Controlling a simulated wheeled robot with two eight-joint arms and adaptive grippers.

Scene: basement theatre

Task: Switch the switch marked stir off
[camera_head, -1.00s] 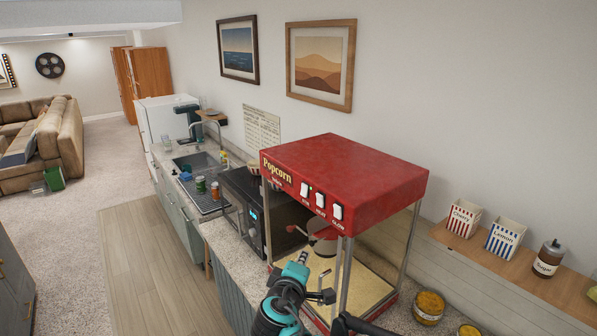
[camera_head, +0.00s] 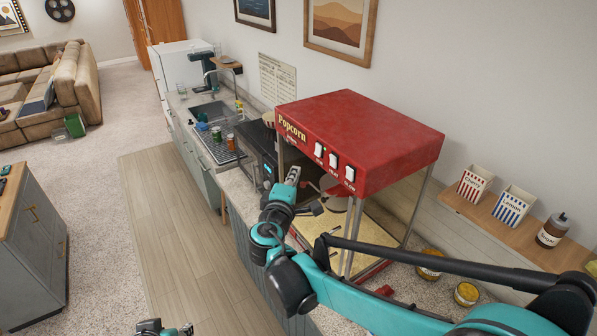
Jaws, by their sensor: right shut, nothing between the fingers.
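The red-topped popcorn machine (camera_head: 375,130) stands on the counter with three white rocker switches on its front: left (camera_head: 319,149), middle (camera_head: 334,160) and right (camera_head: 350,173). Small labels sit below them, too blurred for me to tell which says stir. My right gripper (camera_head: 293,175) is shut and empty, below and left of the switches, in front of the machine's window. It appears apart from the switches. My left gripper (camera_head: 164,328) barely shows at the bottom edge; its fingers are not clear.
A black microwave (camera_head: 258,165) stands left of the machine, then cans (camera_head: 230,142) and a sink (camera_head: 212,112). A wooden shelf (camera_head: 455,205) with striped popcorn boxes is at the right. My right arm crosses low before the machine.

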